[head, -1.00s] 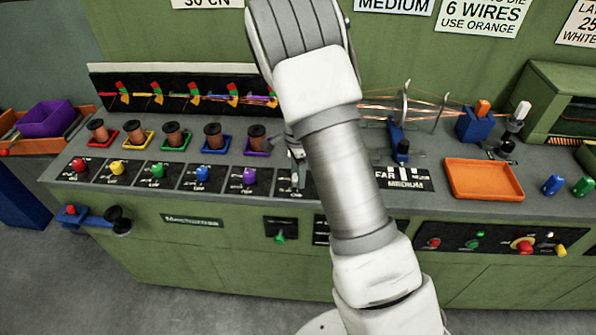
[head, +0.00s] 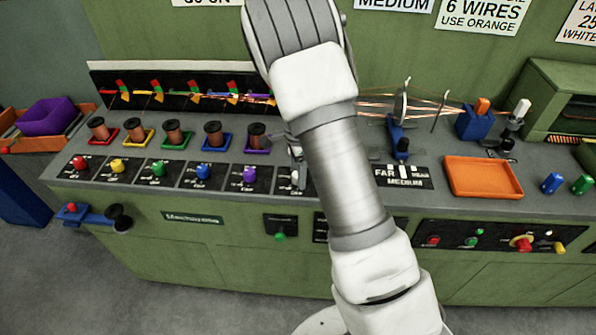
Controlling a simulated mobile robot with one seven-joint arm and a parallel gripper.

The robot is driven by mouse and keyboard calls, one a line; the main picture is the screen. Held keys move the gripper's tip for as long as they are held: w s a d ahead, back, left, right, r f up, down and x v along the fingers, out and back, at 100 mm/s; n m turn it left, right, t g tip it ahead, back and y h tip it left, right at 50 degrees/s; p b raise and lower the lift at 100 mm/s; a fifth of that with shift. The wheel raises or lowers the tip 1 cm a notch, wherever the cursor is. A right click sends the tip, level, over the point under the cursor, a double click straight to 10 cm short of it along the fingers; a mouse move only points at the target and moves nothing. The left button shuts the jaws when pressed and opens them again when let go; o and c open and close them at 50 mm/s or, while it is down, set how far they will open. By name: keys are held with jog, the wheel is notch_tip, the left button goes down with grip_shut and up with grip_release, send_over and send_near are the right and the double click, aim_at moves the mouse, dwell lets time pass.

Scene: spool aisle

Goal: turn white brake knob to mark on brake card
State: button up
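A row of dark cards with knobs runs along the front of the bench. The sixth card (head: 288,189) is partly visible beside my arm, and the rest of it is hidden. The mark on the card cannot be read.
Red (head: 79,162), yellow (head: 117,165), green (head: 158,169), blue (head: 203,172) and purple knobs (head: 250,175) stand to the left. Copper spools (head: 173,132) stand behind them. A FAR/MEDIUM card (head: 404,178) and an orange tray (head: 483,177) lie to the right.

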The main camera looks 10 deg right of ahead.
notch_tip(320, 180, up, 18)
jog(key=p, duration=0.1)
jog(key=shift+f, duration=0.25)
dwell(0.5)
jog(key=s+r+n+t+y, duration=0.1)
jog(key=s+r+n+t, duration=0.2)
jog(key=s+r+n, duration=0.9)
jog(key=s+n+t+h, duration=0.1)
jog(key=s+n, duration=0.4)
jog(key=s, duration=1)
jog(key=shift+t, duration=0.8)
